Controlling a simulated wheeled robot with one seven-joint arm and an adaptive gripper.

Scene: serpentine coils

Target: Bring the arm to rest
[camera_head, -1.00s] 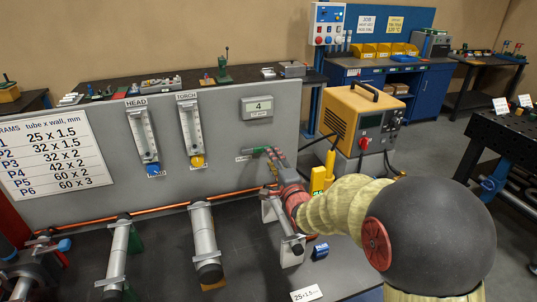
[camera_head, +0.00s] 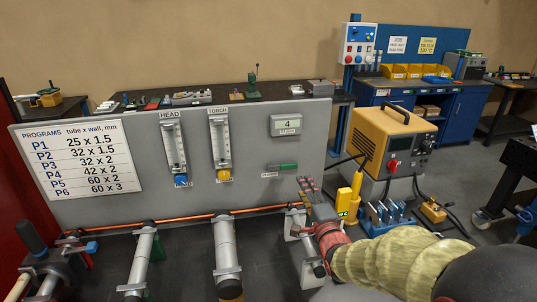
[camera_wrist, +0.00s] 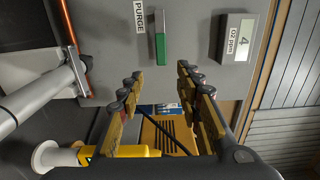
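My arm reaches in from the lower right of the head view. My gripper (camera_head: 308,185) is in front of the grey panel (camera_head: 120,215), below and right of the green PURGE handle (camera_head: 283,167), and apart from it in the picture. In the wrist view my gripper (camera_wrist: 158,78) has its two fingers spread, with nothing between them. The green handle (camera_wrist: 160,49) also shows there, beyond the fingertips, next to the PURGE label (camera_wrist: 139,15).
A yellow power unit (camera_head: 393,140) stands right of my gripper, with a yellow upright device (camera_head: 350,197) before it. Grey tubes (camera_head: 226,250) on stands and an orange pipe (camera_head: 180,222) lie below the panel. A blue-handled rack (camera_head: 390,215) stands near my arm.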

